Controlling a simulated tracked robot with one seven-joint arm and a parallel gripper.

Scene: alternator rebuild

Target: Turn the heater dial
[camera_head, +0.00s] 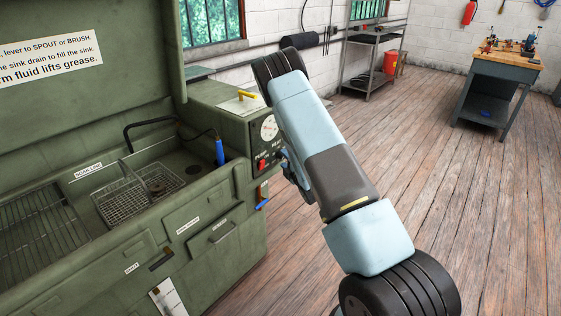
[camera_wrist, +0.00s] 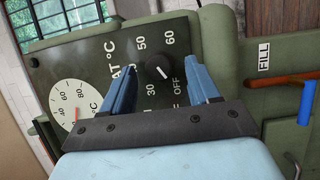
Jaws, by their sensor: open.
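The heater dial (camera_wrist: 159,67) is a round black knob with a light pointer line. It sits on the dark control panel (camera_wrist: 105,62), among the marks OFF, 30, 50 and 60. In the wrist view my gripper (camera_wrist: 162,82) is open, with one blue finger on each side of the dial. I cannot tell whether either finger touches it. In the head view the control panel (camera_head: 259,150) is on the green washer's right end, and my arm hides the dial and most of my gripper.
A round temperature gauge (camera_wrist: 72,100) is left of the dial. A FILL label (camera_wrist: 264,57) and a lever with a blue grip (camera_wrist: 306,102) are to the right. The washer's open sink holds a wire basket (camera_head: 125,200). A workbench (camera_head: 500,80) stands far off across clear wooden floor.

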